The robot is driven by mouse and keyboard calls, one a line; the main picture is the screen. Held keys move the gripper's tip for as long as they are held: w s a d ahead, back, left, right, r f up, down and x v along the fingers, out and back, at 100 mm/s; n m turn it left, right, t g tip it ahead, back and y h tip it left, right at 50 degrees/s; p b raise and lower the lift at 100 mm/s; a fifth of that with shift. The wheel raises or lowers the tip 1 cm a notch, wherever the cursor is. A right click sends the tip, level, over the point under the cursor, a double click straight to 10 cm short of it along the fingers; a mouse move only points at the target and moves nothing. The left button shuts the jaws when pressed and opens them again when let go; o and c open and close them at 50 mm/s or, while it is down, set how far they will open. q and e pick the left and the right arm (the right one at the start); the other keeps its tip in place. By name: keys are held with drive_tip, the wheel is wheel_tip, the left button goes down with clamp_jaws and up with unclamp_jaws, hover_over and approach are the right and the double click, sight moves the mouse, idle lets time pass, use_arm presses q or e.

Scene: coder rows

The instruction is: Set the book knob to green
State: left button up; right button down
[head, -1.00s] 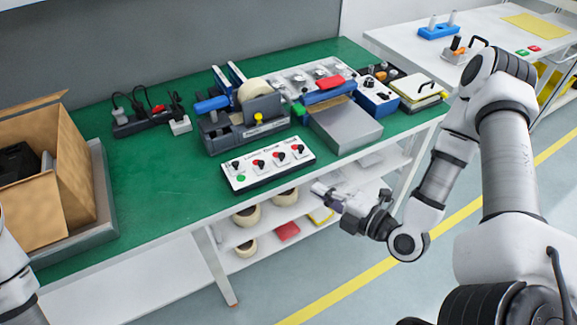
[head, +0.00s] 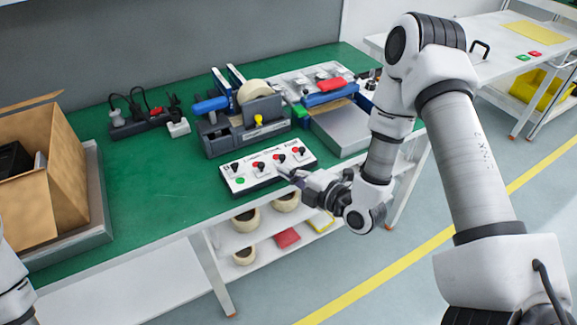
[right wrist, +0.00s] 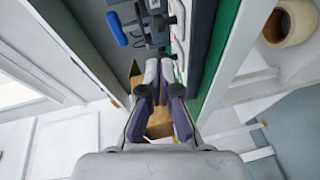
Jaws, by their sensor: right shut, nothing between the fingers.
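A white control box (head: 262,183) lies near the front edge of the green bench in the head view. It carries a row of several black knobs with coloured marks, mostly red. A green mark shows below the leftmost knob (head: 234,168). The labels are too small to read, so I cannot tell which knob is the book one. My right gripper (head: 288,174) is shut and empty at the box's front right edge; contact is unclear. It also shows in the right wrist view (right wrist: 160,75), beside the box's narrow white strip (right wrist: 178,32). My left gripper is out of view.
A tape dispenser (head: 228,142) stands behind the box, and a grey-topped device (head: 342,130) is to its right. An open cardboard box (head: 75,185) is at the left. The green bench top (head: 160,185) between is clear. A shelf with tape rolls (head: 246,218) is below.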

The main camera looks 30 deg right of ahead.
sight(282, 160)
drive_tip(key=shift+w+d+f, duration=0.15)
drive_tip(key=shift+w+d, duration=0.25)
drive_tip(key=shift+w, duration=0.2)
drive_tip(key=shift+w+d+f, duration=0.15)
drive_tip(key=shift+w+d, duration=0.25)
drive_tip(key=shift+w, duration=0.2)
drive_tip(key=shift+a, duration=0.1)
drive_tip(key=shift+w, duration=0.1)
